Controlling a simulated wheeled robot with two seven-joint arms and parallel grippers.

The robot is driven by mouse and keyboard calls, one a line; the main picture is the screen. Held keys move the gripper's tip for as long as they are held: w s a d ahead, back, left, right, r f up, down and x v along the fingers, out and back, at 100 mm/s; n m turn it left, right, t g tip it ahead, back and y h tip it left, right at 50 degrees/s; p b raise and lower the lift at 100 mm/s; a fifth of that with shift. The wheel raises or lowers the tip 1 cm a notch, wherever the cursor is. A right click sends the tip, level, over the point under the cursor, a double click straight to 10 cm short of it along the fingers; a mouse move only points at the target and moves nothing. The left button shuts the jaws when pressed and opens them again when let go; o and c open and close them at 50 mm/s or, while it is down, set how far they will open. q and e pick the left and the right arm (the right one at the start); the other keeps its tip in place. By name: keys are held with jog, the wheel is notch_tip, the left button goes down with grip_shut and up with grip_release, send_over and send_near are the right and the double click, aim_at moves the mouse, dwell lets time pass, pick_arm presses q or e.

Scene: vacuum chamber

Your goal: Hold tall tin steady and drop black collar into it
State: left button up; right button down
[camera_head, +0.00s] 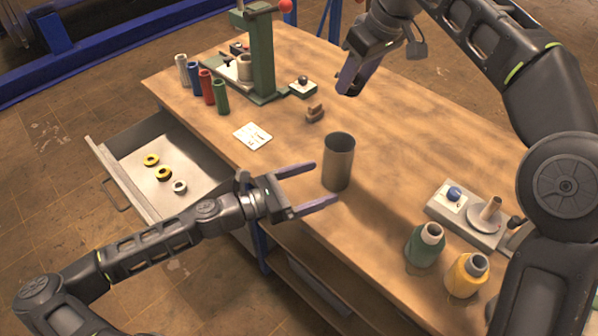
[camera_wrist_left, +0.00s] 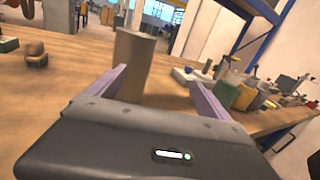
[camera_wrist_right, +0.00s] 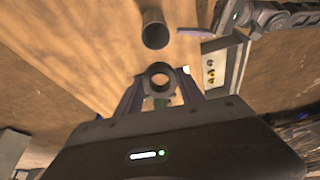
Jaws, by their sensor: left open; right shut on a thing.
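The tall tin (camera_head: 340,160), a dark grey open-topped cylinder, stands upright on the workbench. It also shows in the left wrist view (camera_wrist_left: 135,62) and right wrist view (camera_wrist_right: 154,30). My left gripper (camera_head: 326,182) is open, its two fingers pointing at the tin from the left. The tin stands at or just beyond the fingertips, nearer the left finger in the left wrist view. My right gripper (camera_head: 352,84) is above the bench, behind the tin. It is shut on the black collar (camera_wrist_right: 160,68), a dark ring at its fingertips; I cannot make the collar out in the head view.
An open drawer (camera_head: 118,172) holding yellow and white rings juts out at the left. A green press (camera_head: 262,55) and several coloured cylinders (camera_head: 206,87) stand at the back left. Green (camera_head: 424,246) and yellow (camera_head: 464,277) bottles stand at the front right.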

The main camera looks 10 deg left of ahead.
aim_at(341, 154)
pick_arm(q)
jog(key=shift+n+t+y, duration=0.4)
jog(key=shift+t+y, duration=0.2)
jog(key=shift+t, duration=0.3)
jog(key=w+a, duration=0.1)
jog(key=a, duration=0.1)
jog(key=w+a, duration=0.1)
jog(key=a, duration=0.1)
jog(key=shift+w, duration=0.3)
jog(key=shift+d, duration=0.1)
jog(key=x, duration=1.2)
jog(key=c, duration=1.5)
jog(key=shift+c, duration=0.2)
